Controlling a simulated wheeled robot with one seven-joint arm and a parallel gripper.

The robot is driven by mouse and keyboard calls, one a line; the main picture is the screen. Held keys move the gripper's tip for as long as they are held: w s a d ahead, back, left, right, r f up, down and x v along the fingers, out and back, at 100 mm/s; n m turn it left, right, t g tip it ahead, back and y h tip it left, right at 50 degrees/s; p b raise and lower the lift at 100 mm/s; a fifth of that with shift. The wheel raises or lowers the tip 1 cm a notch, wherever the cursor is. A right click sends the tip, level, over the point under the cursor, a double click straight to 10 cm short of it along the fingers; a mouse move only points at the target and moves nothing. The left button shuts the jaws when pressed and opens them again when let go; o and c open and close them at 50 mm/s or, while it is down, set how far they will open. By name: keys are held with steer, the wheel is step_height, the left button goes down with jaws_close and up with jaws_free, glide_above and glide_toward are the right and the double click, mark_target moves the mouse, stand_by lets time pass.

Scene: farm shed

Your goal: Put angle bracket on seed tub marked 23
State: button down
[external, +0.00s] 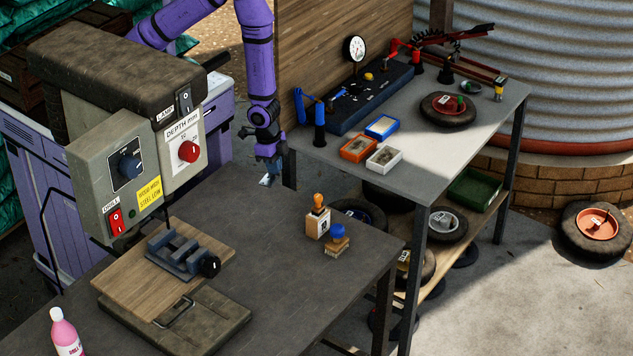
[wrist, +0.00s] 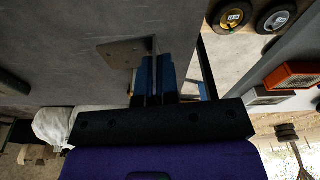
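My gripper (external: 268,172) hangs over the far edge of the dark front table. In the wrist view its blue fingers (wrist: 156,76) are close together on a grey angle bracket (wrist: 124,53), a flat plate with holes and an upright flange between the fingertips. The bracket also shows as a small pale piece below the gripper in the external view (external: 265,181). Small open tubs stand on the grey bench: blue (external: 382,126), orange (external: 357,149) and white (external: 384,158). The orange one also shows in the wrist view (wrist: 290,75). I cannot read a 23 on any tub.
A machine with switches (external: 140,150) and a clamp (external: 182,255) fill the left of the front table (external: 290,290). Two stamps (external: 318,222) (external: 337,240) stand near its right edge. The bench (external: 440,160) carries a gauge board (external: 370,95) and a wheel (external: 448,108); more wheels lie below.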

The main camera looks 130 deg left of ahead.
steer(key=w+d+r+m, duration=0.1)
steer(key=d+r, duration=0.2)
steer(key=d, duration=1.2)
steer(key=w+d+r+m, duration=0.1)
steer(key=d+r, duration=0.1)
steer(key=d, duration=1.3)
steer(key=shift+s+d+f, duration=0.1)
steer(key=shift+f, duration=3.5)
steer(key=c, duration=1.4)
jaws_free()
steer(key=shift+f, duration=0.15)
steer(key=shift+o, duration=0.2)
